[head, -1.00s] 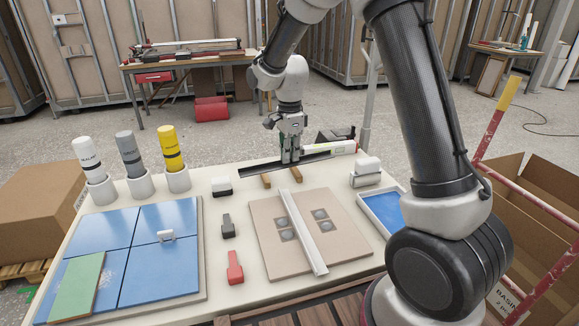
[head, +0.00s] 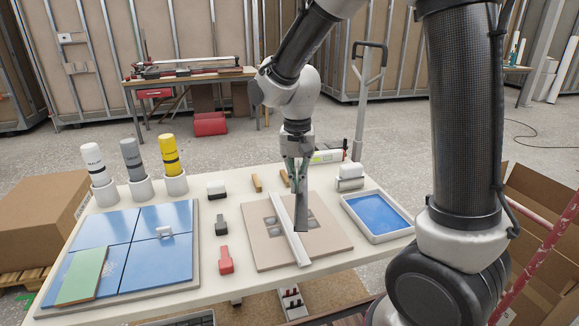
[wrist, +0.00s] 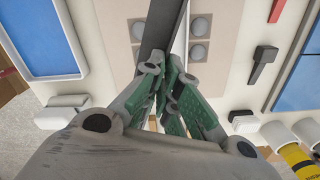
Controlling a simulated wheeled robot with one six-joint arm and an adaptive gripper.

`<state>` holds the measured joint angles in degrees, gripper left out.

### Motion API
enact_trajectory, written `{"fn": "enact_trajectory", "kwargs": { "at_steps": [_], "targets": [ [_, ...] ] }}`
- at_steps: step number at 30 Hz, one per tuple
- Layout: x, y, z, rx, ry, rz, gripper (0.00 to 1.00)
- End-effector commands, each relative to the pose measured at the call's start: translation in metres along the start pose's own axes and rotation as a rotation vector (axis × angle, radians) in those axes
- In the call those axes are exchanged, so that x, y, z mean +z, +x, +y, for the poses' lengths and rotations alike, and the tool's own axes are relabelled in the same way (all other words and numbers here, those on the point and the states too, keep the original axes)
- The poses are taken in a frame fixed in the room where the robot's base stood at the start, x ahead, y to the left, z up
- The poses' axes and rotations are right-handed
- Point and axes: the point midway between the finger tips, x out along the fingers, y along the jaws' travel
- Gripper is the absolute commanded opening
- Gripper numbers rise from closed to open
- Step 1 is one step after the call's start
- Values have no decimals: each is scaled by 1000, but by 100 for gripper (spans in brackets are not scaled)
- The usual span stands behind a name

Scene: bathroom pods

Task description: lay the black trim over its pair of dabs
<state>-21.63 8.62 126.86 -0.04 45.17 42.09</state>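My gripper (head: 296,168) is shut on the black trim (head: 301,207) and points down over the beige board (head: 333,236). The trim runs lengthwise, roughly in line with the white strip (head: 283,218), and appears to be held above the board. In the wrist view the trim (wrist: 165,25) extends away from the green-padded fingers (wrist: 175,85). One pair of grey dabs (head: 271,225) lies left of the white strip. The other pair (head: 313,223) lies right of it, partly hidden by the trim. Whether the trim touches anything cannot be told.
Right of the board is a blue-bottomed tray (head: 348,212). To the left are a red tool (head: 226,262), a black tool (head: 221,226) and blue tiles (head: 165,255). Two wooden blocks (head: 257,183) and a white-topped block (head: 350,175) stand behind the board.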

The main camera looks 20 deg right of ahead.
Motion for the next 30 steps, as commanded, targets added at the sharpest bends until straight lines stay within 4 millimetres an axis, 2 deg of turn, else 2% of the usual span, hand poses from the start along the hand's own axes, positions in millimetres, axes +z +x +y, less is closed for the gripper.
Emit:
{"fn": "enact_trajectory", "kwargs": {
  "at_steps": [3,9,14,30],
  "targets": [
    [3,5,3,0,-191,1,0],
    [0,6,1,-6,-346,9,0],
    [0,15,1,-5,-360,8,0],
    [0,71,0,-4,-357,7,0]
  ]
}}
